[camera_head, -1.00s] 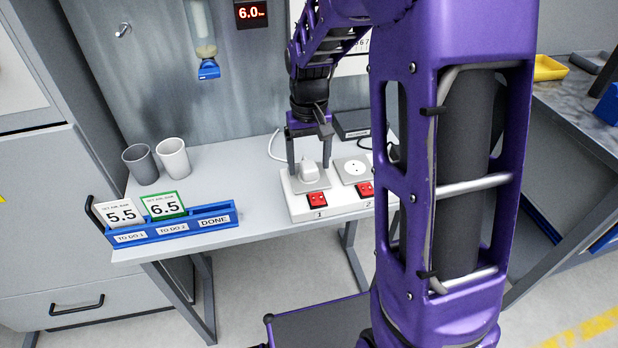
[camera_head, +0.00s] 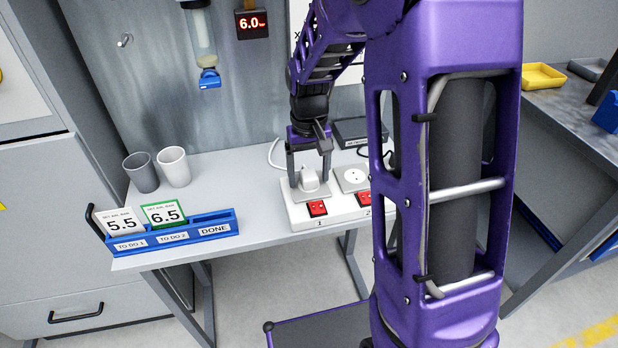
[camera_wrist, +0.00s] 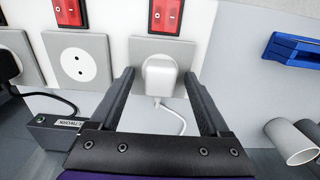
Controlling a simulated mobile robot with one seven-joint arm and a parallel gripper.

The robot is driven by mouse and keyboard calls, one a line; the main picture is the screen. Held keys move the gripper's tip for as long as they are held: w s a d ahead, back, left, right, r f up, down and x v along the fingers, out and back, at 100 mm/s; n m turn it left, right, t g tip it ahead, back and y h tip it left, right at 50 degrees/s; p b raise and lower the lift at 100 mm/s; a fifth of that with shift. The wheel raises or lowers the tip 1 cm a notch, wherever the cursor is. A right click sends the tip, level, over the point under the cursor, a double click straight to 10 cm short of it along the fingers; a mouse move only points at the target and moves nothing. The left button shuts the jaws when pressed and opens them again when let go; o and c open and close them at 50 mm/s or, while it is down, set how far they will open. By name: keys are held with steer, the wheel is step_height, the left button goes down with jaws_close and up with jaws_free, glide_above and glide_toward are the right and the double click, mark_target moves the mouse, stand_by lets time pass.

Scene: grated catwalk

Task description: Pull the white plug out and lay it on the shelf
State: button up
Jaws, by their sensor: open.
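The white plug (camera_head: 309,179) sits in the socket above number 1 on the white power strip (camera_head: 298,220), on the grey shelf (camera_head: 235,185). In the wrist view the plug (camera_wrist: 159,75) stands between my fingers, its white cord trailing off. My gripper (camera_head: 309,172) is open around the plug, one finger on each side. In the wrist view my gripper (camera_wrist: 160,90) shows gaps between both fingers and the plug. A red switch (camera_head: 317,208) lies in front of that socket.
An empty socket (camera_head: 354,177) is beside the plug. A dark box (camera_head: 361,132) stands behind the strip. Two cups (camera_head: 174,167) and a blue card tray (camera_head: 185,236) with cards stand on the left. The shelf between cups and strip is clear.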

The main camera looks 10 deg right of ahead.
mark_target(309, 173)
stand_by(0.7)
jaws_close()
steer(key=shift+r, duration=0.2)
steer(key=shift+r+p, duration=2.6)
steer(key=shift+r, duration=0.25)
